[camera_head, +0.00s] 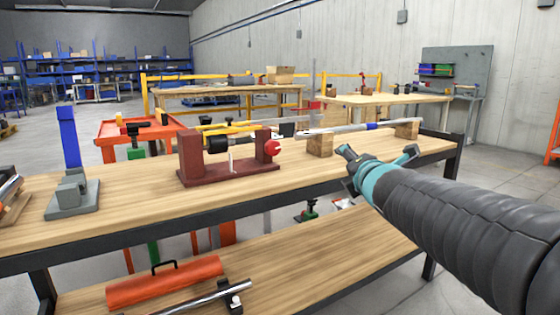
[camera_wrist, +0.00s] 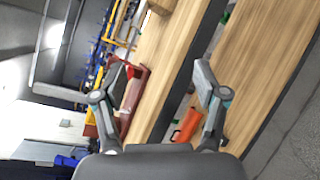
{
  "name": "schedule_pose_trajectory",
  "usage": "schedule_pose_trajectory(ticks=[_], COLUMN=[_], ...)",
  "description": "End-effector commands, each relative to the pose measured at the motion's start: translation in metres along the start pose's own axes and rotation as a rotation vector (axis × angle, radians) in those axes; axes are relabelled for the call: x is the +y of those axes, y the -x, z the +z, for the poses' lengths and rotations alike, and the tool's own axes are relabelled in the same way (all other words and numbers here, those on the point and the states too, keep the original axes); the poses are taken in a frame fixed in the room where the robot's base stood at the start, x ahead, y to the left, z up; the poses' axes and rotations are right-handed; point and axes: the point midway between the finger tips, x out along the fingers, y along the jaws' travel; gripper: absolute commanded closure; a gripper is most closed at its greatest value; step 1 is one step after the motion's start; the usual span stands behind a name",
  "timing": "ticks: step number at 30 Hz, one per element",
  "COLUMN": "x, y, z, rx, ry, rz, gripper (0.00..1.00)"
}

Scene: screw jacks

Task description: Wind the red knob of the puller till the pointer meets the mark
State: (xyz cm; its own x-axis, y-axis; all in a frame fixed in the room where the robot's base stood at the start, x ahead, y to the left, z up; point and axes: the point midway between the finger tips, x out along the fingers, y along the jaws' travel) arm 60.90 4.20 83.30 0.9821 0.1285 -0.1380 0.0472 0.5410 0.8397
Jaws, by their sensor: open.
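The puller (camera_head: 227,170) is a dark red frame on the wooden workbench, left of centre in the head view. Its round red knob (camera_head: 272,147) sticks out at its right end. A thin pale upright piece (camera_head: 230,160) shows in the middle of the frame; I cannot tell the pointer from the mark. My gripper (camera_head: 378,153) is open and empty, right of the knob and clear of it, over the bench's right part. In the wrist view, my gripper (camera_wrist: 162,72) has its fingers spread, and the red puller (camera_wrist: 135,98) is partly hidden behind the left finger.
A metal bar on wooden blocks (camera_head: 319,146) lies behind my gripper. A grey fixture with a blue upright (camera_head: 69,140) stands at the bench's left. An orange toolbox (camera_head: 165,286) sits on the lower shelf. The bench top (camera_head: 330,172) is bare between puller and gripper.

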Motion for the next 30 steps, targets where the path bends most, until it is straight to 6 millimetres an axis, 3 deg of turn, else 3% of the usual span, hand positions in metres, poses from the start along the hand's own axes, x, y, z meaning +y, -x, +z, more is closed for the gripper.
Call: schedule_pose_trajectory(ticks=[1,3,6,10,19,30], x=[0.005,0.021,0.036,0.047,0.058,0.081], y=[-0.021,-0.041,-0.06,-0.072,-0.092,-0.152], z=[-0.014,-0.029,-0.051,-0.072,-0.089,-0.11], rx=[0.032,0.068,0.103,0.124,0.133,0.134], ry=[0.157,0.379,0.633,0.842,0.942,0.938], rz=[0.069,0.175,0.307,0.426,0.489,0.486], gripper=[0.28,0.28,0.28,0.28,0.28,0.28])
